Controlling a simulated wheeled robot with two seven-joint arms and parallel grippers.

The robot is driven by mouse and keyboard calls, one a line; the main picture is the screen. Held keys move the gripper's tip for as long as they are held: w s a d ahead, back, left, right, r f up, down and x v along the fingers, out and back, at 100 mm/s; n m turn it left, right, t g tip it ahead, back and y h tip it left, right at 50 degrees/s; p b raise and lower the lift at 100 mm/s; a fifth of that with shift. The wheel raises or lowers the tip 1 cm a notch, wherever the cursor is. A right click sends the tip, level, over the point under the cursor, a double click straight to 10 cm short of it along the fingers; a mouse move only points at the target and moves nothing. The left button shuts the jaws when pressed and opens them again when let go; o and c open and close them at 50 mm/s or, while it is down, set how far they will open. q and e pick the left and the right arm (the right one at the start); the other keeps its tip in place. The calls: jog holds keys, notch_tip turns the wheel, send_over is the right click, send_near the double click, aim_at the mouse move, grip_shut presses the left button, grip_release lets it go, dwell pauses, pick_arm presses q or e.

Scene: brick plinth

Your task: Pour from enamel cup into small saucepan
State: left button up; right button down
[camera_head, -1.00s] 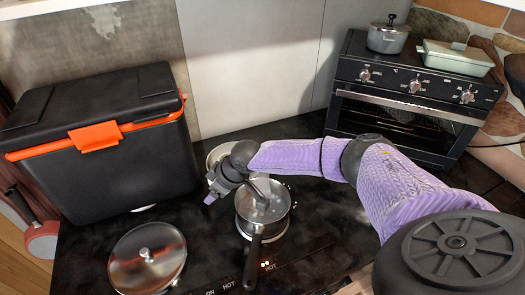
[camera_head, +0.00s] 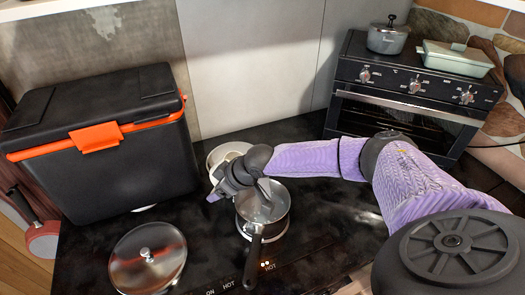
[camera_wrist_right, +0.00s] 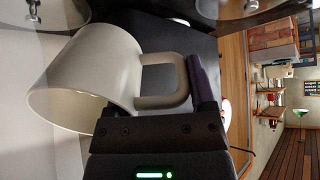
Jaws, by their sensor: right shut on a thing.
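The enamel cup (camera_head: 226,152) shows as a pale round shape behind my right gripper (camera_head: 215,188) in the head view, partly hidden by it. In the right wrist view the cream cup (camera_wrist_right: 88,78) is large, its mouth towards the lower left. My right gripper (camera_wrist_right: 203,82) is shut on the cup's handle (camera_wrist_right: 165,102). The small saucepan (camera_head: 275,213) stands on the dark hob, just right of and below the gripper in the head view. Its handle (camera_head: 252,265) points to the front. My wrist covers part of its rim. My left gripper is out of view.
A glass lid (camera_head: 147,260) lies on the counter at the front left. A black cool box with an orange latch (camera_head: 95,137) stands at the left. An oven (camera_head: 400,105) at the back right carries a grey pot (camera_head: 387,39) and a pale lidded dish (camera_head: 456,60).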

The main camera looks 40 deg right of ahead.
jog(key=shift+s+d+f+t+b, duration=0.1)
jog(key=shift+f+t+b, duration=0.1)
jog(key=shift+t+b, duration=0.3)
jog(key=shift+s+f+t+y+b, duration=0.15)
jog(key=shift+t+y+b, duration=0.25)
jog(key=shift+b, duration=0.4)
jog(key=shift+f+t+y+b, duration=0.3)
jog(key=shift+t+b, duration=0.1)
jog(key=shift+b, duration=0.4)
jog(key=shift+r, duration=0.3)
jog(key=shift+s+d+r+t+y, duration=0.1)
jog(key=shift+r+t+y, duration=0.3)
jog(key=shift+r+t, duration=0.45)
jog(key=shift+s+d+r+t+y+p, duration=0.15)
jog(key=shift+r+t+y+p, duration=0.25)
jog(key=shift+r+t, duration=0.55)
jog(key=shift+s+d+r, duration=0.15)
jog(key=shift+s+r, duration=0.2)
jog(key=shift+s, duration=0.1)
jog(key=shift+s+d+r+t+y, duration=0.2)
jog(key=shift+s+t+y, duration=0.1)
jog(key=shift+s+t, duration=0.2)
jog(key=shift+s+d+r+t+y, duration=0.15)
jog(key=shift+r+t+y, duration=0.25)
jog(key=shift+r+t, duration=0.5)
dwell(0.4)
